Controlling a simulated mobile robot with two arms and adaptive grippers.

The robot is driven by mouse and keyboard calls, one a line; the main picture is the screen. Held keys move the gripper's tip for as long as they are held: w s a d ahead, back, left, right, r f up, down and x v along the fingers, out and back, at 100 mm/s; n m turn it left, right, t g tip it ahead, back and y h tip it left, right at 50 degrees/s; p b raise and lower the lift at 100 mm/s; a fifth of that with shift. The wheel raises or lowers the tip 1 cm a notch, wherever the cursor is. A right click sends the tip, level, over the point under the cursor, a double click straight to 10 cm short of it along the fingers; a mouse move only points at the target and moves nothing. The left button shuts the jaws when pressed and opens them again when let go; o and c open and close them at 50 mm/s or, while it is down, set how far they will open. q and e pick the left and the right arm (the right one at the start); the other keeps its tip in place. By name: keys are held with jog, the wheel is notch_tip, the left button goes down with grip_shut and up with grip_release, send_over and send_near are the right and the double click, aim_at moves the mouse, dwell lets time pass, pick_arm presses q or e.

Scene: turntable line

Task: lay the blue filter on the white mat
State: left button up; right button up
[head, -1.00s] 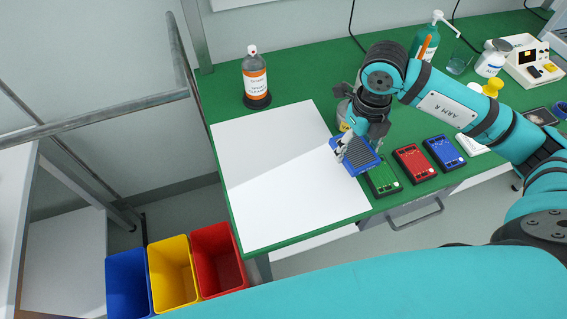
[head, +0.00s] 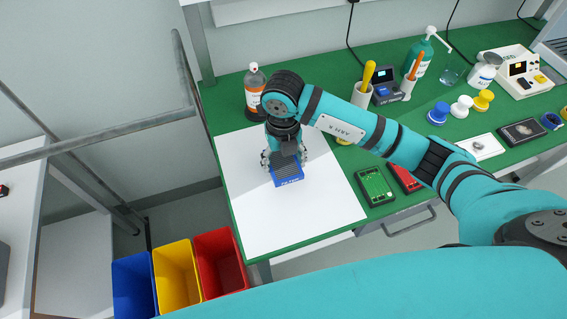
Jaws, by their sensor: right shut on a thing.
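The blue filter (head: 288,178), with a grey ribbed face and a lettered blue edge, is over the middle of the white mat (head: 265,220). My right gripper (head: 285,160) is shut on its far part, seen from above. I cannot tell whether the filter touches the mat or is slightly above it. The gripper and wrist hide its far edge. The mat lies on the left end of the green table. My left gripper is not in view.
A bottle with an orange label (head: 254,90) stands behind the mat, close to my right wrist. A green device (head: 375,186) and a red device (head: 406,178) lie right of the mat. Blue, yellow (head: 177,275) and red bins stand below the table's left end.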

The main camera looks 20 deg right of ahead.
aim_at(284, 163)
notch_tip(284, 163, down, 3)
jog(key=shift+f+p, duration=0.1)
jog(key=shift+p, duration=0.45)
jog(key=shift+f, duration=0.1)
jog(key=shift+f, duration=0.15)
jog(key=o, duration=1.3)
jog(key=shift+d, duration=0.1)
jog(key=shift+c, duration=0.2)
jog(key=shift+r, duration=0.2)
